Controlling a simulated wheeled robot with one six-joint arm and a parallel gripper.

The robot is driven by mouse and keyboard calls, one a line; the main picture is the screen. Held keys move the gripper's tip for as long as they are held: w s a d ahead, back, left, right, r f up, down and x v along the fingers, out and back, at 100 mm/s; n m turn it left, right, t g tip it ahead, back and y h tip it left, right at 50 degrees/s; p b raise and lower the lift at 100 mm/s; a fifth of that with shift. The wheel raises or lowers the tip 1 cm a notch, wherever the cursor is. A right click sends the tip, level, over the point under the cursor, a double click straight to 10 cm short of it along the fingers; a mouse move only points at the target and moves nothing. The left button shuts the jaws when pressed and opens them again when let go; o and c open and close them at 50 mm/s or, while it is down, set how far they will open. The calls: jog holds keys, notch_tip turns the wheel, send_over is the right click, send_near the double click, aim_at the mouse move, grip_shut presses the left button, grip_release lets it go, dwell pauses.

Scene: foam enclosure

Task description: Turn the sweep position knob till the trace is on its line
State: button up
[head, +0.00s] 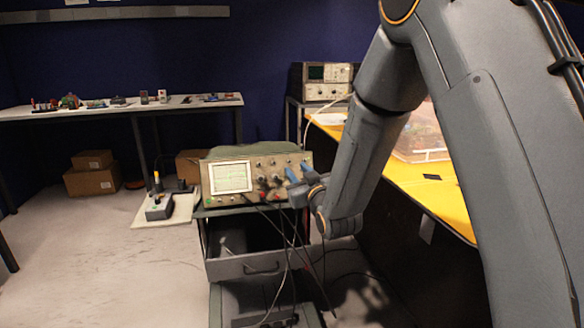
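An oscilloscope (218,203) with a beige front panel stands on a grey drawer cart, facing me. Its lit screen (230,177) is at the left of the panel; a faint trace and grid lines show, too small to tell whether they coincide. Several knobs (262,181) are to the right of the screen. I cannot tell which is the sweep position knob. My gripper (291,175), with blue fingers, is at the right part of the panel, close in front of the knobs. It hides some controls. Whether it touches a knob, or is open or shut, is unclear.
Cables hang from the panel over the cart's open drawer (245,266). A yellow-topped bench (430,190) stands close on the right, with a second instrument (325,82) behind. A small grey box (160,208) lies on a board at left. The left floor is mostly clear.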

aim_at(289, 163)
jog(key=shift+x, duration=2.65)
grip_shut()
